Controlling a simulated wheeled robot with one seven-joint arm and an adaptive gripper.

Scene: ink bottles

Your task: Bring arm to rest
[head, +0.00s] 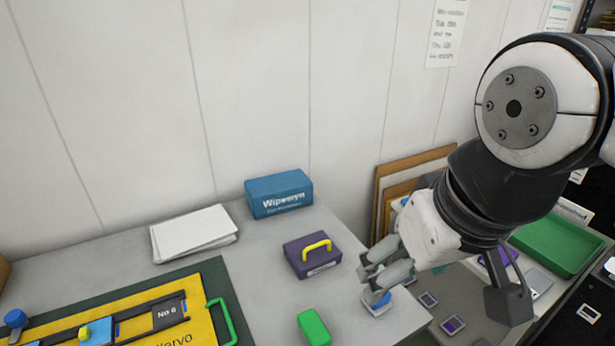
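My arm comes in from the right, and my gripper (369,279) hangs over the right part of the grey table (270,265). Its two fingers point left and down and look apart, with nothing visible between them. A small blue-topped piece with a pale base (377,303) sits just below the fingertips; I cannot tell whether they touch it. A purple box with a yellow handle (311,256) stands left of the gripper. A green block (314,328) lies nearer the front edge. No ink bottle can be clearly made out.
A blue box (279,194) and white papers (193,234) lie near the wall. A yellow board (125,312) with a green handle fills the front left. Framed panels (402,172) lean right of the table. A green tray (558,246) stands far right, beside my arm.

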